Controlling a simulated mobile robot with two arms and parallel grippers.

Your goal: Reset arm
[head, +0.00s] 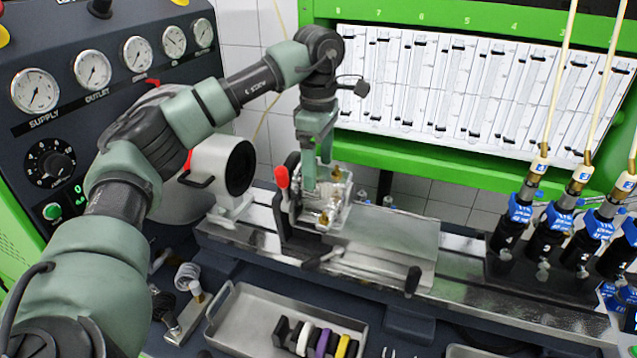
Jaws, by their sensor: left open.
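My left arm reaches in from the left in the head view and bends down at the wrist. My left gripper (318,175) points downward with its fingers apart, at the silvery metal pump (335,212) on the bench rail. The fingertips overlap the upper left part of the pump in the picture. I cannot tell whether they touch it. Part of the pump is hidden behind the fingers. My right gripper is not in view.
A red-handled clamp (282,178) stands left of the pump on the metal rail (460,262). A grey tray (265,312) with several coloured pieces lies in front. Blue-and-black injectors (512,225) stand at the right. A gauge panel (105,80) is at the left, a green-framed tube rack (400,155) behind.

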